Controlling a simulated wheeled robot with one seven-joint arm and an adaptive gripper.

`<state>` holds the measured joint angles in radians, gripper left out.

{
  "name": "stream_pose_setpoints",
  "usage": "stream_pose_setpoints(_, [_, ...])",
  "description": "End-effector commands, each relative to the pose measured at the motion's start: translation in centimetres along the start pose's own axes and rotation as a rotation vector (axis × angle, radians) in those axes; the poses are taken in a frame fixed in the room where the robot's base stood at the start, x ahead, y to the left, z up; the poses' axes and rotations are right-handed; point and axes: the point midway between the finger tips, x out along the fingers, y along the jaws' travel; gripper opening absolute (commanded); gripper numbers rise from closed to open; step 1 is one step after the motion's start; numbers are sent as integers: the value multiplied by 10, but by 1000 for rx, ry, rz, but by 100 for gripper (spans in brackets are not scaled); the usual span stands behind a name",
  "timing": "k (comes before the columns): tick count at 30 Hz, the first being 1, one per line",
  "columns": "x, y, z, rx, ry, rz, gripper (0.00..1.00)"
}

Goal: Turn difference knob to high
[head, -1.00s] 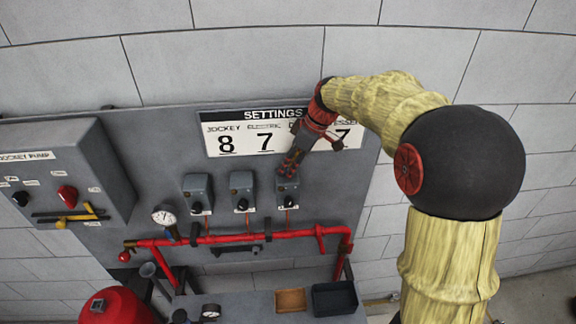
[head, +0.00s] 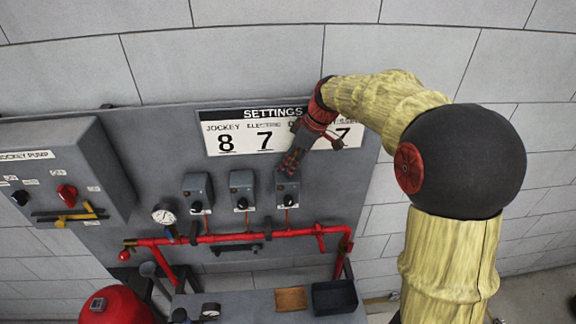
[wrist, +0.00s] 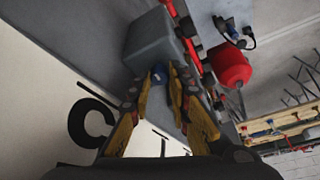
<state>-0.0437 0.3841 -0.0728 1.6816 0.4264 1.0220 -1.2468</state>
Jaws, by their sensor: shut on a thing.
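Three small grey switch boxes hang on the grey panel below the settings sign (head: 262,133). My gripper (head: 287,172) is at the right-hand box (head: 288,192), pointing down at it from the upper right. No label naming the difference knob is legible.
The left (head: 198,190) and middle (head: 242,188) boxes stand close beside my gripper. A red pipe (head: 235,238) runs below. A jockey pump cabinet (head: 60,185) juts out at left.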

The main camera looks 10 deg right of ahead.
Motion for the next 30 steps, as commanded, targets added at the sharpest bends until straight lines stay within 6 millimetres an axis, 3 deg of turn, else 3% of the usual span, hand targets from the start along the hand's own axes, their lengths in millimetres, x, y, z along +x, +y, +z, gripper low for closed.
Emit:
stream_pose_setpoints(11, [3, -4, 1, 154, 6, 61, 0])
stream_pose_setpoints(30, [3, -9, -2, 702, 27, 288, 0])
